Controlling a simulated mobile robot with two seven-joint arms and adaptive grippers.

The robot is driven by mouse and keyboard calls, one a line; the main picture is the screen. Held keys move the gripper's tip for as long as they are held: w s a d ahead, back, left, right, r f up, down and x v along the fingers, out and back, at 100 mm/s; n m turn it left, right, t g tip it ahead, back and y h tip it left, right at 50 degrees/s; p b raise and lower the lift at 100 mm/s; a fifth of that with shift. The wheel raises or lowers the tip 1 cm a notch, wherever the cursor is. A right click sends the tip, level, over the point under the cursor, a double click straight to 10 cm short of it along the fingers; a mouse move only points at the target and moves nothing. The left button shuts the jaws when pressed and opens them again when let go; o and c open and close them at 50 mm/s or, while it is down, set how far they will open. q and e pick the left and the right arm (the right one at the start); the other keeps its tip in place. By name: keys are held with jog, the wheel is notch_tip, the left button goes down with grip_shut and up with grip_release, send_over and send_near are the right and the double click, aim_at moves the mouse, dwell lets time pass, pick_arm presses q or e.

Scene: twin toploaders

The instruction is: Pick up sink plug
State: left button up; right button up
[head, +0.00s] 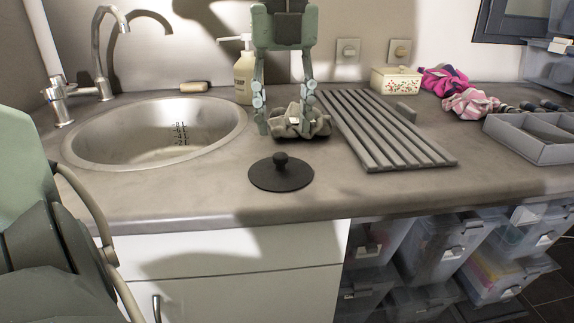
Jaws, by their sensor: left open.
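The sink plug (281,180) is a flat black disc with a small knob on top. It lies on the grey worktop near its front edge, right of the sink (150,135). My left gripper (285,130) is open, with its two fingers pointing down. In the picture its fingertips are just above the plug, apart from it. My right gripper is not in view.
A ribbed grey drying rack (385,130) lies right of the gripper. A soap bottle (244,78) and the tap (101,60) stand at the back. A floral box (396,82), pink cloths (468,103) and a grey tray (535,140) are at the right. The worktop around the plug is clear.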

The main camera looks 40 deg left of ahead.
aim_at(280, 154)
pick_arm(q)
jog(key=f, duration=0.5)
jog(key=shift+s+a+f+p, duration=0.15)
jog(key=shift+s+f+p, duration=0.15)
jog(key=shift+s+f, duration=0.05)
grip_shut()
